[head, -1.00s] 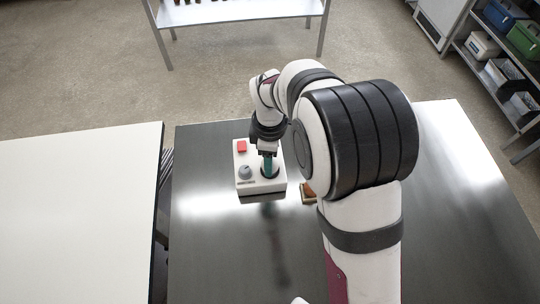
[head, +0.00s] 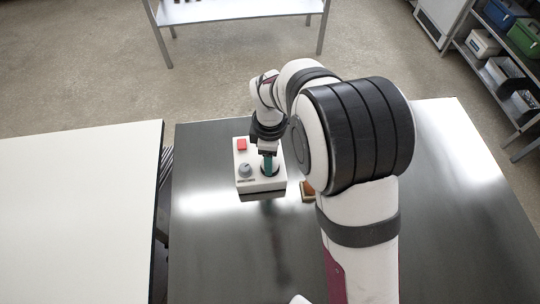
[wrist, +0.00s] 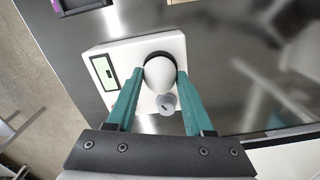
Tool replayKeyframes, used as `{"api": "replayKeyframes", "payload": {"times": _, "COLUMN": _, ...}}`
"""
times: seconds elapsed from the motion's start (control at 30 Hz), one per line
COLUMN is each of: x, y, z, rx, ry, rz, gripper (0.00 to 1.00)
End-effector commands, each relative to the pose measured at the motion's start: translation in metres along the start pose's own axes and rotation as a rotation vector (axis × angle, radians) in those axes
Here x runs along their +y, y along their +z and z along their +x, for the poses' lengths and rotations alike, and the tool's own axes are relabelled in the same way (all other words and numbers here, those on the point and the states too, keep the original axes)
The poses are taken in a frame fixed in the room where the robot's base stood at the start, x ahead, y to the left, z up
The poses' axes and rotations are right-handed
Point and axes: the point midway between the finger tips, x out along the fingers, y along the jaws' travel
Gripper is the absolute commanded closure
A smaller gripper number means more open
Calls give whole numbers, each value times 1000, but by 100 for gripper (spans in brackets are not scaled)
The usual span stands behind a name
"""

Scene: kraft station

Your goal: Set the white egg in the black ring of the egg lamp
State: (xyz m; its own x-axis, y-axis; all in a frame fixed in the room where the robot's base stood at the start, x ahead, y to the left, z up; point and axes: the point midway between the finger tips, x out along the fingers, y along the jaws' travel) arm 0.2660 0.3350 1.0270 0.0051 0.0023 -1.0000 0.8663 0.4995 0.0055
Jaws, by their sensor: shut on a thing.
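The egg lamp is a white box (head: 243,184) on the dark table, with a red button, a grey knob and a black ring (wrist: 151,54). My gripper (head: 268,172) points down over the ring side of the lamp, its teal fingers at the ring. In the wrist view my gripper (wrist: 161,75) is shut on the white egg (wrist: 159,74), one finger on each side. The egg lies over the black ring, which shows as a dark arc behind it. I cannot tell whether the egg rests in the ring. The egg is hidden in the head view.
A small brown object (head: 308,190) lies right of the lamp, partly behind my arm. A purple-edged item (wrist: 72,8) shows at the wrist view's top. A white table (head: 75,215) stands to the left. The dark table (head: 220,250) is clear in front of the lamp.

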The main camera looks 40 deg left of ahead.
Motion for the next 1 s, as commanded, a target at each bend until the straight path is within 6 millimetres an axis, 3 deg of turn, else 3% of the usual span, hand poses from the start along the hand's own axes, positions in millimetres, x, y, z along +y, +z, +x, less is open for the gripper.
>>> {"api": "replayKeyframes", "payload": {"times": 0.33, "x": 0, "y": 0, "z": 2, "rx": 0, "ry": 0, "rz": 0, "gripper": 79}}
{"api": "replayKeyframes", "payload": {"times": 0.37, "x": 0, "y": 0, "z": 2, "rx": 0, "ry": 0, "rz": 0, "gripper": 43}}
{"api": "replayKeyframes", "payload": {"times": 0.53, "x": 0, "y": 0, "z": 2, "rx": 0, "ry": 0, "rz": 0, "gripper": 13}}
{"api": "replayKeyframes", "payload": {"times": 0.8, "x": 0, "y": 0, "z": 1, "rx": 0, "ry": 0, "rz": 0, "gripper": 13}}
{"api": "replayKeyframes", "payload": {"times": 1.0, "x": 0, "y": 0, "z": -16, "rx": 0, "ry": 1, "rz": 1, "gripper": 13}}
